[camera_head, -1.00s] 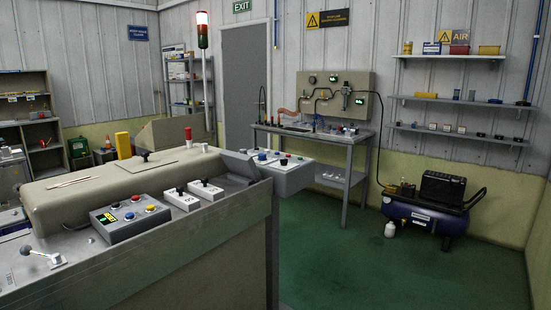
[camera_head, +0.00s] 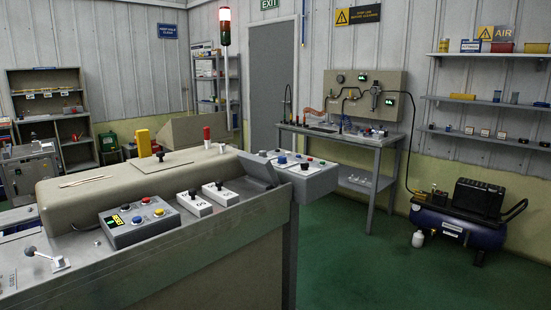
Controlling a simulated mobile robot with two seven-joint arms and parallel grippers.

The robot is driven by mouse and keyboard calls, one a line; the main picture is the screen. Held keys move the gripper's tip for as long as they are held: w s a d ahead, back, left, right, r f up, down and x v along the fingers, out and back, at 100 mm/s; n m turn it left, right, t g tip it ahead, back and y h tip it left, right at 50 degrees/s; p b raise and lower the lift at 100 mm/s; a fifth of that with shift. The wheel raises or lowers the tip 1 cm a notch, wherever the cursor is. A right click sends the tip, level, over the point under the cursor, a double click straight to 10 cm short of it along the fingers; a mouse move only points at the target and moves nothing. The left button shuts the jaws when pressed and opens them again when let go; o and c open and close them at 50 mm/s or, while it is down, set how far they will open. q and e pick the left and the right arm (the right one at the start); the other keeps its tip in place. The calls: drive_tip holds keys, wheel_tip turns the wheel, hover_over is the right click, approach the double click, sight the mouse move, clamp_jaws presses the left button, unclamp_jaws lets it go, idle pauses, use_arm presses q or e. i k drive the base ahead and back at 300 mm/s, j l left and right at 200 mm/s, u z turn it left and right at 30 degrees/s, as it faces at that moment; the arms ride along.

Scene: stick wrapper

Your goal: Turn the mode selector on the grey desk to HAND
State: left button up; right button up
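A grey control desk (camera_head: 309,182) juts from the far right end of the long machine, with small knobs and buttons on its top. A dark knob (camera_head: 305,167) stands among them. Two pale switch boxes with black knobs, one nearer (camera_head: 195,204) and one farther (camera_head: 220,194), sit on the machine's ledge. A grey button box (camera_head: 139,222) with a yellow label and coloured buttons lies to their left. Labels are too small to read, so I cannot tell which knob is the mode selector or where it points. Neither of my grippers shows.
The machine (camera_head: 207,265) fills the lower left, with a lever (camera_head: 46,258) at its near end. A raised grey flap (camera_head: 258,168) stands beside the desk. Green floor (camera_head: 370,270) is clear to the right, before a workbench (camera_head: 340,137) and a blue compressor (camera_head: 458,226).

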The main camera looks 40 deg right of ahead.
sight(304, 166)
drive_tip(key=l+u, duration=0.35)
drive_tip(key=l, duration=0.55)
drive_tip(key=l+u, duration=0.35)
drive_tip(key=l, duration=1.45)
drive_tip(key=k+l+u, duration=0.15)
drive_tip(key=l, duration=0.75)
